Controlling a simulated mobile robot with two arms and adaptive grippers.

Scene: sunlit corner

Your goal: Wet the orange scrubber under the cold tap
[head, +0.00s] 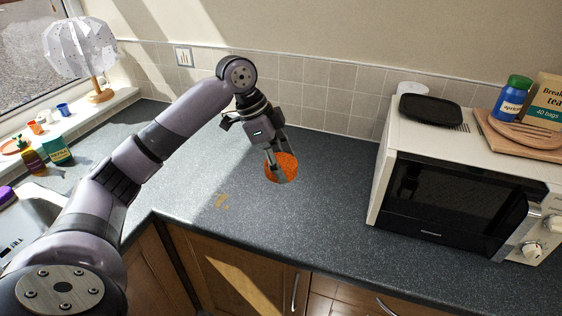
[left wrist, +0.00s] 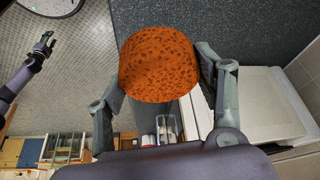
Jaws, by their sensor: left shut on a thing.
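The orange scrubber (head: 290,163) is a round, speckled block. My left gripper (head: 278,172) is shut on it and holds it over the dark worktop (head: 330,190), left of the microwave. In the left wrist view the scrubber (left wrist: 158,65) sits between the two fingers and hides part of what lies beyond it. My right gripper (left wrist: 46,43) shows small at the left of the left wrist view, away from the scrubber. Its jaws are too small to read. No tap shows in either view.
A white microwave (head: 396,150) stands at the right, with a black tray (head: 432,109) and a wooden board (head: 500,138) on top. A lamp (head: 82,50) and small cups stand on the left windowsill. Bottles (head: 32,158) stand at the left.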

